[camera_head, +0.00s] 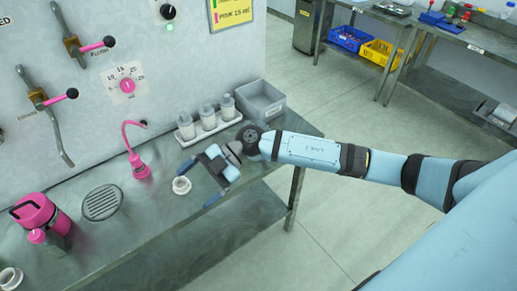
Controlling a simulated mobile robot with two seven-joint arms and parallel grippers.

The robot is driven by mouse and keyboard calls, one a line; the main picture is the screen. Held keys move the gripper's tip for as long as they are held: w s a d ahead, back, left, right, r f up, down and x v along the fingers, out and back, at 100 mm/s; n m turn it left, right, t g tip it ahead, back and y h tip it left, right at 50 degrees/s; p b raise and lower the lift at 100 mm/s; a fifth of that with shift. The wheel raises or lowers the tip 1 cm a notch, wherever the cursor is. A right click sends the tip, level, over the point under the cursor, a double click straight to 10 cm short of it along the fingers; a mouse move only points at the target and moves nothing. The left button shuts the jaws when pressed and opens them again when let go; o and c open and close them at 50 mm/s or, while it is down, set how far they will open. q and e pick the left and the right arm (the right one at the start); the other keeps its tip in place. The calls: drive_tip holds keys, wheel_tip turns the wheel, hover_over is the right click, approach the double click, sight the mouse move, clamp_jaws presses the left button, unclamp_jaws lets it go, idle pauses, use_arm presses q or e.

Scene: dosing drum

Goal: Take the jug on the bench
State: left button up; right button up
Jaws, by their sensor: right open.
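A pink jug-like vessel (34,212) with a dark part at its side stands at the left of the steel bench (150,228). It is the only thing in view that looks like a jug. My right gripper (199,184) is open above the bench, well to the right of the pink vessel and apart from it. My left gripper is not in view.
A pink nozzle (141,169) on a curved hose and a round drain (101,203) lie between vessel and gripper. Behind the gripper are a white tray (183,141) of bottles and a grey bin (270,96). Another white cup (10,278) is at lower left.

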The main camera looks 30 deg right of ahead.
drive_tip(key=w+d+r+m+h+b, duration=0.1)
drive_tip(key=w+d+m+h, duration=0.15)
drive_tip(key=d+h, duration=0.45)
drive_tip(key=w+d+m+t+h, duration=0.1)
drive_tip(key=w+d+h, duration=0.25)
drive_tip(key=d, duration=0.65)
drive_tip(key=w+d+r+m+h+b, duration=0.15)
drive_tip(key=w+d+h, duration=0.25)
drive_tip(key=d, duration=0.5)
wheel_tip(320, 180, down, 8)
drive_tip(key=shift+w+p, duration=0.1)
drive_tip(key=shift+p, duration=0.7)
drive_tip(key=f, duration=0.2)
drive_tip(key=f+p, duration=0.1)
drive_tip(key=f, duration=0.2)
drive_tip(key=shift+s+d+f, duration=0.15)
drive_tip(key=shift+s+f, duration=0.05)
drive_tip(key=shift+f, duration=0.4)
drive_tip(key=c, duration=1)
